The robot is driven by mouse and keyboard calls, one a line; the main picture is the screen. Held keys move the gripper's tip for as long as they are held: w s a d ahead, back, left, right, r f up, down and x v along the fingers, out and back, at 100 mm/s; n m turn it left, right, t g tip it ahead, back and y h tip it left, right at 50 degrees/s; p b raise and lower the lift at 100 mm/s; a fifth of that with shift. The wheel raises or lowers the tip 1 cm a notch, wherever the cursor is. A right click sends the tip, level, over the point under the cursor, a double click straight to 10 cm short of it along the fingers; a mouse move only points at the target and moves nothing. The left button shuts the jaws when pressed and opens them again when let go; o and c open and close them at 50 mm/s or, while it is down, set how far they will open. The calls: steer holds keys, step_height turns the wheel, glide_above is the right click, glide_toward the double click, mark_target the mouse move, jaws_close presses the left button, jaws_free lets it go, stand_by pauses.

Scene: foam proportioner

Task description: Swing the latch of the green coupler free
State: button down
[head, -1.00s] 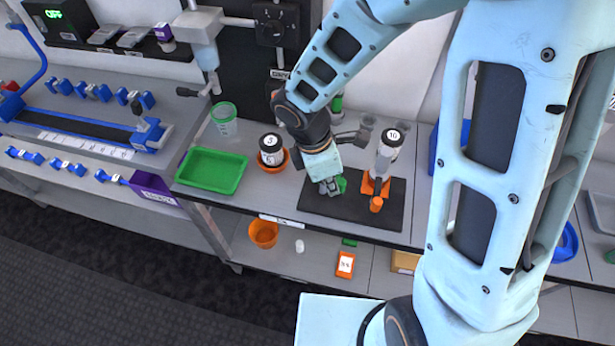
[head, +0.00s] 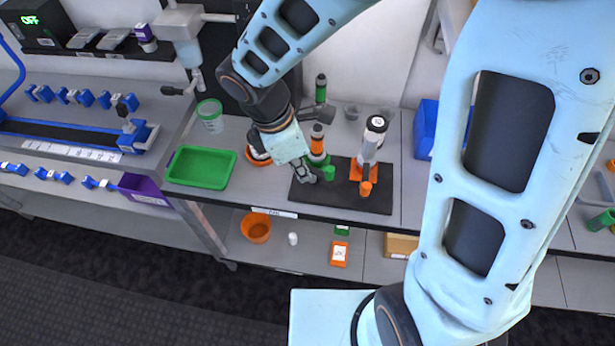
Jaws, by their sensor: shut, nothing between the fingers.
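The green coupler (head: 328,173) stands on the dark mat (head: 340,198), at the front of a green stand (head: 318,159) that bears an orange and black bottle. My gripper (head: 311,179) is shut and empty, low over the left part of the mat, just left of the green coupler. I cannot tell whether it touches the coupler. The latch is too small to make out, and its position cannot be told.
An orange stand (head: 374,171) with a clear bottle and an orange coupler (head: 365,188) stands to the right on the mat. A green tray (head: 201,167) lies left. An orange bowl (head: 257,160) is partly behind my wrist. A blue bin (head: 426,130) stands right.

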steer(key=shift+v, duration=1.95)
steer(key=shift+s, duration=0.2)
